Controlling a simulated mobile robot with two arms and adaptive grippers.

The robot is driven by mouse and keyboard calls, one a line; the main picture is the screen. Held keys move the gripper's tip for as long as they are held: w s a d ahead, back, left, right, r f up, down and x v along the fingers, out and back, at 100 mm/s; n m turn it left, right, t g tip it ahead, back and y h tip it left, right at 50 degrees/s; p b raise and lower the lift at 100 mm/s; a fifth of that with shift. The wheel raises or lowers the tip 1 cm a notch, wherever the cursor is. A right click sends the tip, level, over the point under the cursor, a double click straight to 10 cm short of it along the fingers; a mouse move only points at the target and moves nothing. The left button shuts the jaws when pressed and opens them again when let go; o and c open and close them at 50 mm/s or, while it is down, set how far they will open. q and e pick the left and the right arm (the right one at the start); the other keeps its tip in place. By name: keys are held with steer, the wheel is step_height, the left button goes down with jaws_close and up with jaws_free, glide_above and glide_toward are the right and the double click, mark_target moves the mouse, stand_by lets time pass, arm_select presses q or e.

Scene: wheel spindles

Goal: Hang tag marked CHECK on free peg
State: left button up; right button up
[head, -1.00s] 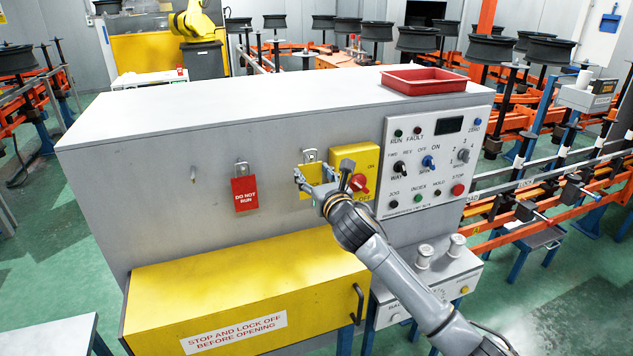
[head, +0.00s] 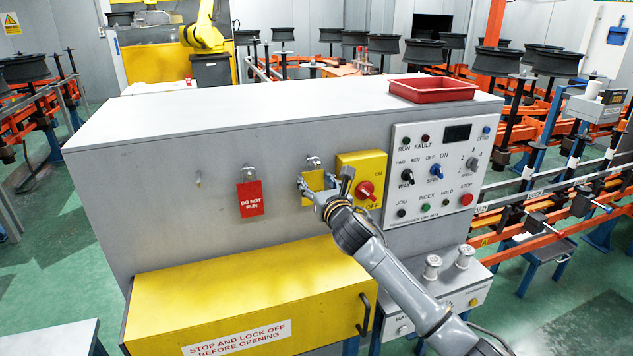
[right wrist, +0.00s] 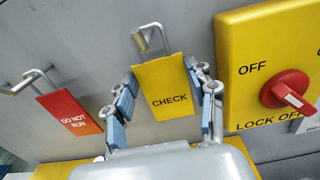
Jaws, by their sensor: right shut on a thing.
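The yellow CHECK tag (right wrist: 165,95) is upright between the fingers of my right gripper (right wrist: 165,108), gripped by its side edges. In the head view the tag (head: 314,180) shows partly behind my right gripper (head: 322,190), just below the middle peg (head: 313,162). A bare peg (head: 198,180) is farther left. My left gripper is not in view.
The yellow switch plate with its red rotary knob (head: 365,190) is close to the right of my gripper. A control panel (head: 440,170) lies farther right. A yellow cover (head: 240,290) juts out below. A red tray (head: 432,90) sits on the cabinet top.

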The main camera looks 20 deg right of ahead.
stand_by(0.4)
steer(key=o, duration=1.2)
